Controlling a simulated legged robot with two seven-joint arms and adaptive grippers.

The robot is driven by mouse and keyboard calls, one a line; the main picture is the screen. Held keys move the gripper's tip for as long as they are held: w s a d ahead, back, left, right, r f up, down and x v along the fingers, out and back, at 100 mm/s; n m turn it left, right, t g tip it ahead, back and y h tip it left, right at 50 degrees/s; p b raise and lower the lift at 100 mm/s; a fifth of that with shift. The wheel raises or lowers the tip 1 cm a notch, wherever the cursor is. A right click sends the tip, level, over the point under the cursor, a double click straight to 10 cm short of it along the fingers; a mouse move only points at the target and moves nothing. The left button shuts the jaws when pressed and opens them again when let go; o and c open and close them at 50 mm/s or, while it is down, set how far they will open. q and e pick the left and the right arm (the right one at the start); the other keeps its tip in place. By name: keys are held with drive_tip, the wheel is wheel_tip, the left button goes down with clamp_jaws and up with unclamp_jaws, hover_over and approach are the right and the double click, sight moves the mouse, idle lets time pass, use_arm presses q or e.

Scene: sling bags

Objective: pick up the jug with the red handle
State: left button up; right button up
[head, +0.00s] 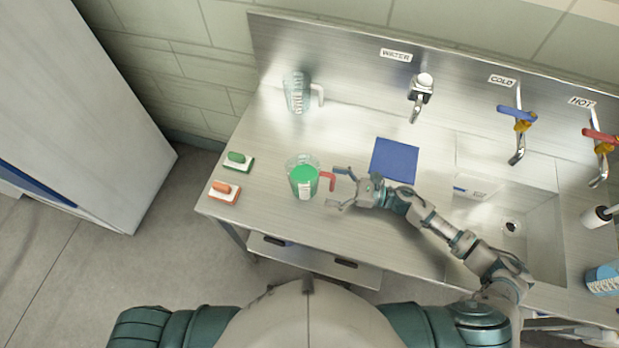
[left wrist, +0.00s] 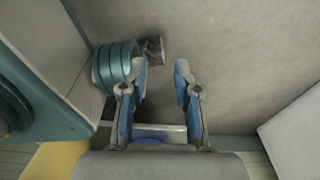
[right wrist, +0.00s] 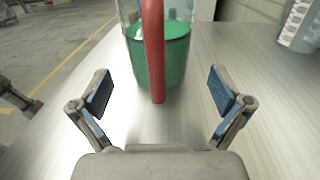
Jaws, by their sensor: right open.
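The jug with the red handle (head: 303,177) stands upright on the steel counter, with green contents showing through its clear wall. Its red handle (head: 327,181) points right, toward my right gripper (head: 342,188). In the right wrist view the red handle (right wrist: 153,50) stands upright ahead, between the lines of the two fingers, with the green jug (right wrist: 172,60) behind it. My right gripper (right wrist: 160,95) is open and empty, a short way from the handle. My left gripper (left wrist: 162,75) shows only in its wrist view, open and empty above the floor.
A clear jug with a white handle (head: 298,92) stands at the back left. A blue mat (head: 394,160) lies behind my right arm. A sink (head: 515,225) is at right.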

sight(316, 182)
drive_tip(key=x, duration=0.1)
drive_tip(key=p+x, duration=0.1)
drive_tip(key=x, duration=0.2)
drive_tip(key=shift+r, duration=0.35)
drive_tip(key=shift+a+f, duration=0.15)
drive_tip(key=shift+a, duration=0.35)
use_arm(q)
drive_tip(key=shift+s+a+r, duration=0.15)
drive_tip(key=shift+s+r, duration=0.1)
drive_tip(key=shift+s, duration=0.25)
drive_tip(key=shift+s+a+r, duration=0.1)
drive_tip(key=shift+s+r, duration=0.1)
drive_tip(key=shift+s, duration=0.3)
use_arm(e)
drive_tip(key=c, duration=1.6)
